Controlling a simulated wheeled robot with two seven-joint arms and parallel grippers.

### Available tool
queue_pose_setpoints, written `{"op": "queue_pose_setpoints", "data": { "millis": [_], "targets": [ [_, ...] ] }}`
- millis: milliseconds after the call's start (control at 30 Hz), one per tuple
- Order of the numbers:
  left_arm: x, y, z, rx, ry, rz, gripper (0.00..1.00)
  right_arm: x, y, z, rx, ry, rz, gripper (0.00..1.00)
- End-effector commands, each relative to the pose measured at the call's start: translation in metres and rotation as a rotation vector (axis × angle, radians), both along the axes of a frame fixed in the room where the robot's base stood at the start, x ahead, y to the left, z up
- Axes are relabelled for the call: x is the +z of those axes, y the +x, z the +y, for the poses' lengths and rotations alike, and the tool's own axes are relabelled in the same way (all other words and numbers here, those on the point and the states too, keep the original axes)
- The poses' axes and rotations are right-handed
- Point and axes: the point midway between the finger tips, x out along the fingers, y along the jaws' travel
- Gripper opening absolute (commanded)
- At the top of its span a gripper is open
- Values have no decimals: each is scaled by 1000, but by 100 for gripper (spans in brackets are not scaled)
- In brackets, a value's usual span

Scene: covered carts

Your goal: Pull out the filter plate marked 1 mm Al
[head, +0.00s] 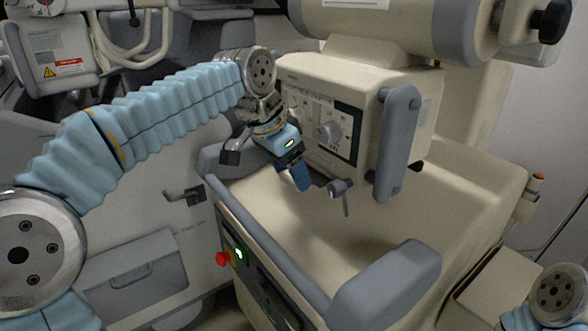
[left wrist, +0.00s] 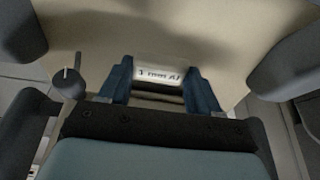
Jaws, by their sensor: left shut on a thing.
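The filter plate (left wrist: 160,73) shows in the left wrist view as a pale tab with dark print reading "1 mm Al", seen upside down. My left gripper (left wrist: 156,92) has its two blue fingers on either side of the tab and is shut on it. In the head view the left gripper (head: 299,180) points down in front of the cream machine housing (head: 350,110), below its control panel. The plate is hidden there behind the fingers. How far the plate sits in its slot cannot be seen. My right gripper is out of view; only part of that arm shows at bottom right.
A grey knob with a thin lever (head: 341,188) stands close right of the left gripper. A grey vertical handle (head: 397,140) is farther right. A grey bumper (head: 385,285) and a red button (head: 222,259) lie below. The cream cart top in front is clear.

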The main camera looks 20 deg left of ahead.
Motion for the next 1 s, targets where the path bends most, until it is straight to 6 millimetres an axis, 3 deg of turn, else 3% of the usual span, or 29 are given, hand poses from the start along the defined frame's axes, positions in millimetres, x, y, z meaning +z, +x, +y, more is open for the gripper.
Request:
{"op": "queue_pose_setpoints", "data": {
  "millis": [1000],
  "targets": [
    [-1, -28, 22, 0, 0, 0, 29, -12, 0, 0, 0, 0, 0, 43]
  ]
}}
